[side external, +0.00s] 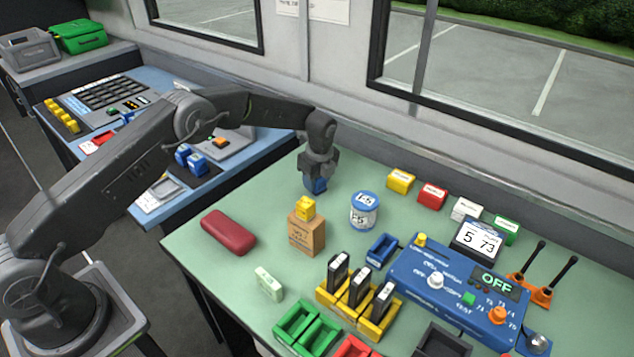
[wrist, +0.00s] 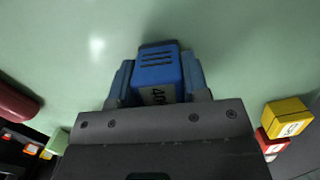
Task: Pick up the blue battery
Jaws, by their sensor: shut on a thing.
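The blue battery (wrist: 157,70) is between the jaws of my gripper (wrist: 158,82) in the wrist view, with part of a printed label showing on it. In the side external view the battery (side external: 315,186) shows below my gripper (side external: 317,174), over the far left part of the green table. The gripper is shut on it. I cannot tell whether the battery's lower end touches the table.
A blue-and-white can (side external: 364,211) and a cardboard box (side external: 306,233) with a yellow block (side external: 305,207) on top stand nearby. A red case (side external: 228,232) lies to the left. Yellow (side external: 400,181) and red (side external: 432,195) blocks sit at right. A blue control box (side external: 455,290) is farther right.

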